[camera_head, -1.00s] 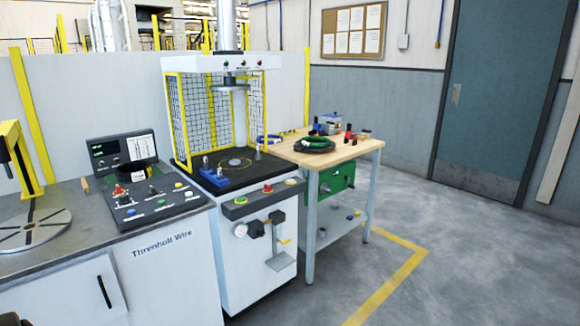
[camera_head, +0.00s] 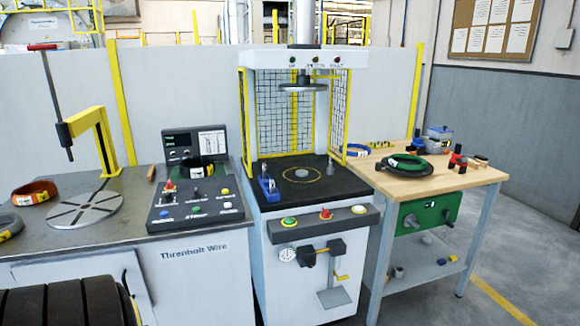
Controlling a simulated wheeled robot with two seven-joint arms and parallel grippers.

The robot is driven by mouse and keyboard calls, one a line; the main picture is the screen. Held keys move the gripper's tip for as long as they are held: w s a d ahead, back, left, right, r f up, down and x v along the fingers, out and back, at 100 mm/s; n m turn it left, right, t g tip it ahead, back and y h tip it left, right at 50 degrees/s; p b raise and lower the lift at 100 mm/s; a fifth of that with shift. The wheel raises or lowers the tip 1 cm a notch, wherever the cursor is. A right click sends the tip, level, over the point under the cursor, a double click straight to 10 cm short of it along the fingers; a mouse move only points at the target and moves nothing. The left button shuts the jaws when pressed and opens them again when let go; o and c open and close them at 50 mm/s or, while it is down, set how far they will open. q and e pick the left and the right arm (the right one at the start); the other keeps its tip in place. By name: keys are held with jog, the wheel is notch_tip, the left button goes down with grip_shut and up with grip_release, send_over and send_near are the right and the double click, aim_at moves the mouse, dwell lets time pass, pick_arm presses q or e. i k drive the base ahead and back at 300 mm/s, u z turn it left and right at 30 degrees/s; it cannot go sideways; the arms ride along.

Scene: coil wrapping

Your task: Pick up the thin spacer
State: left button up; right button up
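I cannot make out a thin spacer for certain. The press bed (camera_head: 315,190) carries a small grey disc (camera_head: 302,172) inside a yellow ring mark, a small grey peg (camera_head: 330,165) at its right back, and a blue fixture (camera_head: 268,188) at its left. The wooden side table (camera_head: 430,184) holds a green and black coil (camera_head: 405,165) and several small items too small to identify.
A control console (camera_head: 195,190) stands on the left bench beside a slotted turntable (camera_head: 85,210) and a yellow post (camera_head: 95,140). An orange coil (camera_head: 33,192) lies at far left. Floor right of the table is clear.

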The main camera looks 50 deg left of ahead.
aim_at(299, 173)
jog(key=u, duration=0.85)
jog(key=i, duration=1.25)
jog(key=u, duration=1.45)
jog(key=i, duration=0.3)
jog(key=u, duration=0.4)
